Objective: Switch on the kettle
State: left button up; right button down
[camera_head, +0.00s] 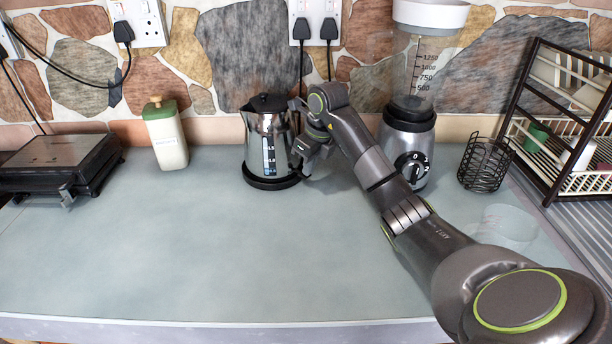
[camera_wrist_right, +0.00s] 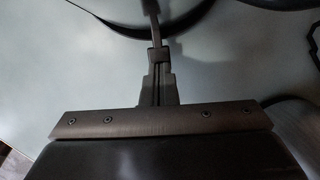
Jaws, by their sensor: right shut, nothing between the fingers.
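The kettle (camera_head: 267,143) is silver with a black lid and a black base, and stands upright on the counter near the wall in the head view. Its right side and handle are partly hidden by my right gripper (camera_head: 297,168). That gripper is shut and empty, low beside the kettle's right side. In the right wrist view its closed fingers (camera_wrist_right: 156,42) point toward a dark curved edge near the top; I cannot tell whether they touch it. The kettle's switch cannot be made out. My left gripper is not in view.
A blender (camera_head: 408,140) stands right of the kettle, with a black wire basket (camera_head: 484,165) and a dish rack (camera_head: 575,130) beyond. A cream bottle (camera_head: 166,137) and a grill (camera_head: 58,160) are to the left. The counter's front left (camera_head: 180,250) is clear.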

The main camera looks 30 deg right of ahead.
jog(key=shift+s+b+x, duration=0.25)
jog(key=shift+b+x, duration=0.5)
jog(key=shift+x, duration=0.25)
jog(key=shift+s+d+r+p, duration=0.1)
jog(key=shift+r+p, duration=0.05)
jog(key=shift+p, duration=0.2)
jog(key=shift+s+d+r+p, duration=0.2)
jog(key=shift+s+p, duration=0.1)
jog(key=shift+s, duration=0.2)
jog(key=shift+s+d+r+p, duration=0.15)
jog(key=shift+s+r+p, duration=0.1)
jog(key=shift+s, duration=0.65)
jog(key=shift+w, duration=0.15)
